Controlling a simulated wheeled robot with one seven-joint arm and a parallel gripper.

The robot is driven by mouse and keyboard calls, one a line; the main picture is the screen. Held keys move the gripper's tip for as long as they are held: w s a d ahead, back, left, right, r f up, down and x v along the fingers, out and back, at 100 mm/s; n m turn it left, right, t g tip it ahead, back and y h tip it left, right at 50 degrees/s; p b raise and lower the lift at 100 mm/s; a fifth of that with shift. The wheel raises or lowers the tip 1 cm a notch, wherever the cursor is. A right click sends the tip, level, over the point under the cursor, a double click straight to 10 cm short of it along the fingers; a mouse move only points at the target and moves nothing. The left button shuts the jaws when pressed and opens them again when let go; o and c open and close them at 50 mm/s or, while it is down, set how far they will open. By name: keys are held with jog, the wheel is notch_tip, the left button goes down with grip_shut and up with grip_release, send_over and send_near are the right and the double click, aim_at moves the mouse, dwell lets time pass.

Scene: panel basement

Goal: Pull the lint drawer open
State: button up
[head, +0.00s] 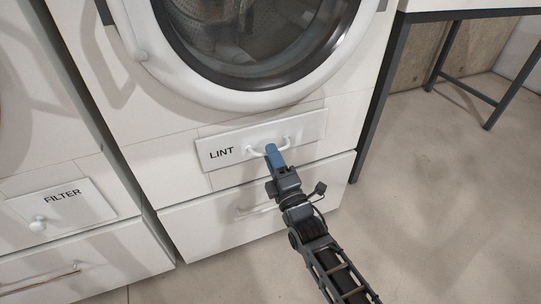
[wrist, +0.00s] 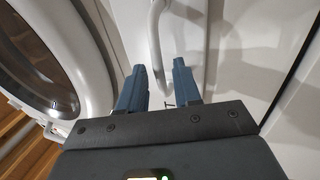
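The lint drawer front (head: 228,145) is a white panel marked LINT, below the round door of a white machine. Its white bar handle (head: 286,141) shows in the head view, with the right part near my gripper. I cannot tell whether the panel stands out from the machine. My gripper (head: 272,150) has blue fingers and is at the handle's left-hand part. In the wrist view, my gripper (wrist: 157,82) has its fingers apart, with the handle (wrist: 155,40) running into the gap between them. Neither finger clearly touches it.
A lower drawer with a bar handle (head: 255,211) sits under the lint drawer. A FILTER panel (head: 62,205) with a knob is on the machine to the left. A dark-legged table (head: 384,92) stands to the right. The floor (head: 440,190) at right is clear.

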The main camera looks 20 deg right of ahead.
jog(key=shift+x, duration=0.85)
jog(key=shift+c, duration=0.4)
grip_shut()
